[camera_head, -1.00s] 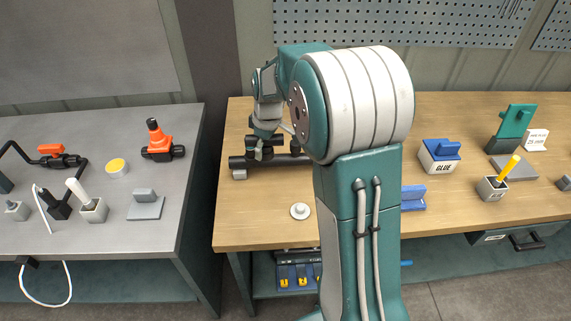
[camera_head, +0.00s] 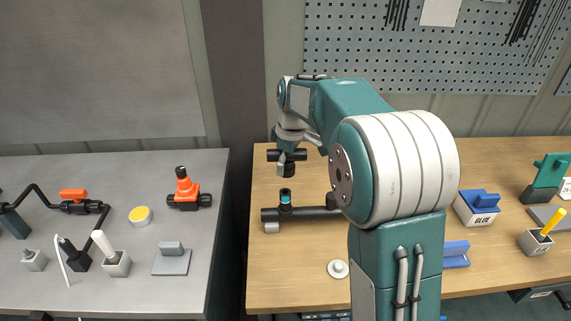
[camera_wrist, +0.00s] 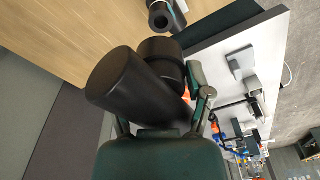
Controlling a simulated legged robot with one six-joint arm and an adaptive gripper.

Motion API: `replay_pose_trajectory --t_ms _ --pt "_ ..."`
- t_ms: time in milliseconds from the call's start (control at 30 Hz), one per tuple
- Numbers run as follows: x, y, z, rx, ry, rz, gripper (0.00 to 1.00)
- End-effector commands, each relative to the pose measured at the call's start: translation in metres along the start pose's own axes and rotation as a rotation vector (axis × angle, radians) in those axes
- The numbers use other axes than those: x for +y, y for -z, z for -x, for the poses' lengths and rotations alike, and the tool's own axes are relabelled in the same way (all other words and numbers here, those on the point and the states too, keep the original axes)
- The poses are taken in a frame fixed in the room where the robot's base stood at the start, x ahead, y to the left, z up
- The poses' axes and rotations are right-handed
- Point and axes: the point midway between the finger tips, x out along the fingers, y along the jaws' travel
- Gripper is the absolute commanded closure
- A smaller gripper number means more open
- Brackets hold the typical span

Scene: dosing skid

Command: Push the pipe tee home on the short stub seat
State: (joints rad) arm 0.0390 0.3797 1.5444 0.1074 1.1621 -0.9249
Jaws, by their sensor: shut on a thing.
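The black pipe tee (camera_head: 287,157) hangs under my gripper (camera_head: 290,147) in the head view, with its run roughly level and its branch pointing down. My gripper is shut on it. The short stub seat (camera_head: 285,198) stands upright below, with a blue band near its top, on a black pipe run (camera_head: 310,213) on the wooden bench. A clear gap shows between tee and stub. In the wrist view the tee (camera_wrist: 135,88) fills the middle between my fingers. A round black pipe end (camera_wrist: 162,17) shows beyond it; I cannot tell if it is the stub.
My arm hides the right part of the pipe run. A white round knob (camera_head: 338,269) lies in front on the bench. A blue-topped GLUE box (camera_head: 477,207) stands to the right. A grey bench (camera_head: 190,240) with an orange-and-black valve (camera_head: 188,190) stands left, across a gap.

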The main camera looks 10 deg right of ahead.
Motion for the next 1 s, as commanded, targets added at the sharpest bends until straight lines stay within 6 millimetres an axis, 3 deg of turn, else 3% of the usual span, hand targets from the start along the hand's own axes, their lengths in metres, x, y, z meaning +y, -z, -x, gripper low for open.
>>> replay_pose_trajectory --t_ms 600,1000 --pt "0.000 -0.005 -0.048 -0.002 0.001 0.000 0.85" --pt "0.000 -0.005 -0.057 -0.001 -0.001 0.001 0.85"
